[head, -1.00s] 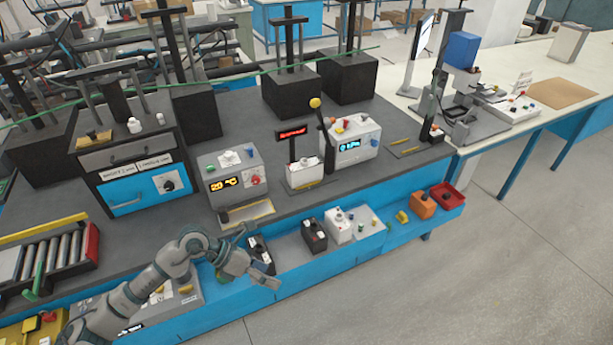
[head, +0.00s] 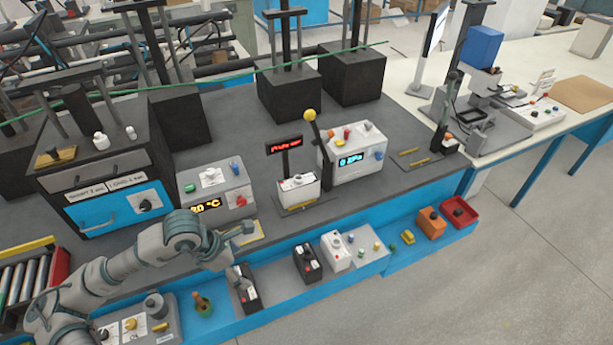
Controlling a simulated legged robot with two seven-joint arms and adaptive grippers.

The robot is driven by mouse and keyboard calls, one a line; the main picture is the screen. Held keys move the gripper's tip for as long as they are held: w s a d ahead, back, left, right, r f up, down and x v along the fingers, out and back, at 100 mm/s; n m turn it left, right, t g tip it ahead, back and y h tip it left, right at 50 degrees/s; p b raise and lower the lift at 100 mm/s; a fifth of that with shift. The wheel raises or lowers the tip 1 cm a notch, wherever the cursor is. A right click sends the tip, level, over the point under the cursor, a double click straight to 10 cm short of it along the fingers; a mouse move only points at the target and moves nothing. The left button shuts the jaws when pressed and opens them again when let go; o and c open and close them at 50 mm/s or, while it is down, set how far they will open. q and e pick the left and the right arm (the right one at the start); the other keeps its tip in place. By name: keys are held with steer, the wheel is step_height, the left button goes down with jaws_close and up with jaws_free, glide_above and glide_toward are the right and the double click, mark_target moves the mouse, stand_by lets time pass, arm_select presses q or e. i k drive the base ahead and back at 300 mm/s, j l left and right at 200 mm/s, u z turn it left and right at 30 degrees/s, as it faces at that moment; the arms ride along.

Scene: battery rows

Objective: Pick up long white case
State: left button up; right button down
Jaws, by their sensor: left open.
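A white case (head: 336,250) with small round parts on top stands upright on the blue front shelf (head: 290,290), between a black case (head: 307,263) and a light grey panel (head: 366,243). It is the white case that shows on this shelf; I cannot tell its full length. My left gripper (head: 243,250) is open and empty, left of the white case and apart from it, above the back end of another black case (head: 245,290). My right gripper is out of view.
An orange case (head: 430,223) and a red bin (head: 459,212) are at the shelf's right end. A grey device with a yellow display (head: 215,190) and a pressure box (head: 357,155) stand on the bench behind. Floor in front is clear.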

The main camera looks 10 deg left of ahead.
mark_target(292, 197)
steer(key=i, duration=1.3)
